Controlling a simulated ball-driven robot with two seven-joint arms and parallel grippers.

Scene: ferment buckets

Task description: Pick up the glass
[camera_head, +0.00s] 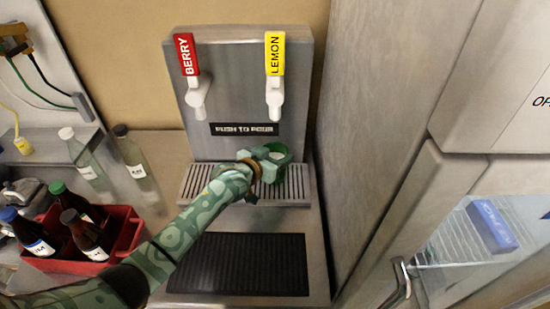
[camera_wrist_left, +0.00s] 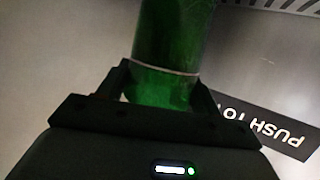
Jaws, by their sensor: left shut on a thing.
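The green glass (camera_head: 275,152) is in the head view, under the yellow LEMON tap and above the drip grate, partly hidden by my gripper. It also shows in the left wrist view (camera_wrist_left: 170,45), between the two fingers. My left gripper (camera_head: 262,168) is shut on the glass. In the left wrist view the black fingers (camera_wrist_left: 165,85) sit on either side of it. I cannot tell whether the glass touches the grate. My right gripper is not in view.
The dispenser (camera_head: 240,110) has a red BERRY tap (camera_head: 188,60) and a yellow LEMON tap (camera_head: 274,60). Below are a drip grate (camera_head: 290,190) and a black mat (camera_head: 240,265). A red crate (camera_head: 125,245) of bottles stands left. A fridge (camera_head: 385,150) stands right.

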